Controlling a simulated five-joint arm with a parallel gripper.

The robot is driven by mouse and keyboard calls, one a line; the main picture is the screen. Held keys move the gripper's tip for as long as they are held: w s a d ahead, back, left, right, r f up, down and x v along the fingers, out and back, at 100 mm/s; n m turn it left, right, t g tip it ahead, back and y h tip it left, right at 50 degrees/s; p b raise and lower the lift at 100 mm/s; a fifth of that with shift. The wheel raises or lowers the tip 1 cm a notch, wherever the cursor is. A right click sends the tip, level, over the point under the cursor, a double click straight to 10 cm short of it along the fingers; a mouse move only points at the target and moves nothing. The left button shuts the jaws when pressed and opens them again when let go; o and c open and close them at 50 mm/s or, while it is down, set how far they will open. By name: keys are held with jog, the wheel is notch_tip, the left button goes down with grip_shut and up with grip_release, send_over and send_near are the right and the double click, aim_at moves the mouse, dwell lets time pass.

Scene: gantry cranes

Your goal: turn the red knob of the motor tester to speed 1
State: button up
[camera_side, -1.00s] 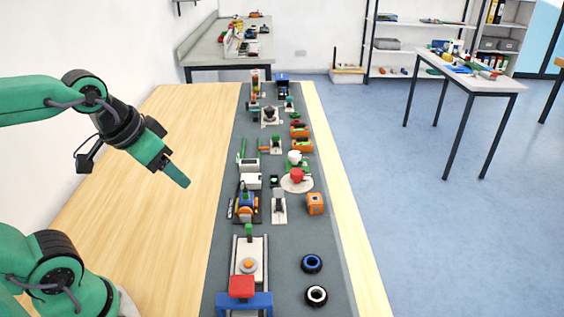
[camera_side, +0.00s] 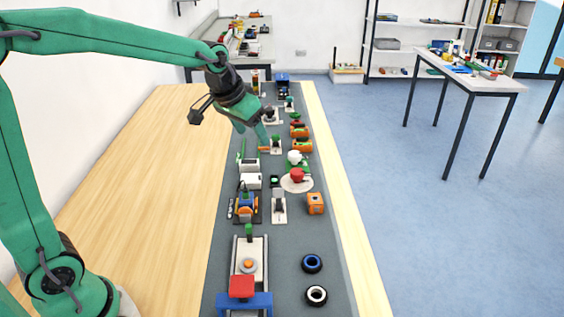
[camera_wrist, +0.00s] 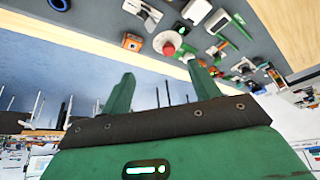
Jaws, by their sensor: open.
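A red knob-like part (camera_side: 297,174) sits on a round white plate on the grey mat, right of the mat's middle. In the wrist view a red round part on a white disc (camera_wrist: 168,48) shows beyond and between the fingers. I cannot tell for sure that it belongs to the motor tester. No speed marks are readable. My gripper (camera_side: 262,138) hangs over the mat, farther back than the red part and left of it, pointing down to the right. Its two green fingers (camera_wrist: 161,86) are apart with nothing between them in the wrist view.
Two tyres (camera_side: 313,263) lie near right. White boxes (camera_side: 249,165), an orange block (camera_side: 315,203) and several small devices crowd the mat. The wooden table (camera_side: 150,180) left of it is clear.

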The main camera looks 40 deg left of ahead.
jog(key=w+f, duration=0.7)
jog(key=w, duration=0.2)
send_near(297, 171)
jog(key=shift+w+a+f+g, duration=0.1)
jog(key=shift+w+f+g, duration=0.2)
jog(key=shift+f, duration=0.1)
jog(key=shift+x, duration=3.75)
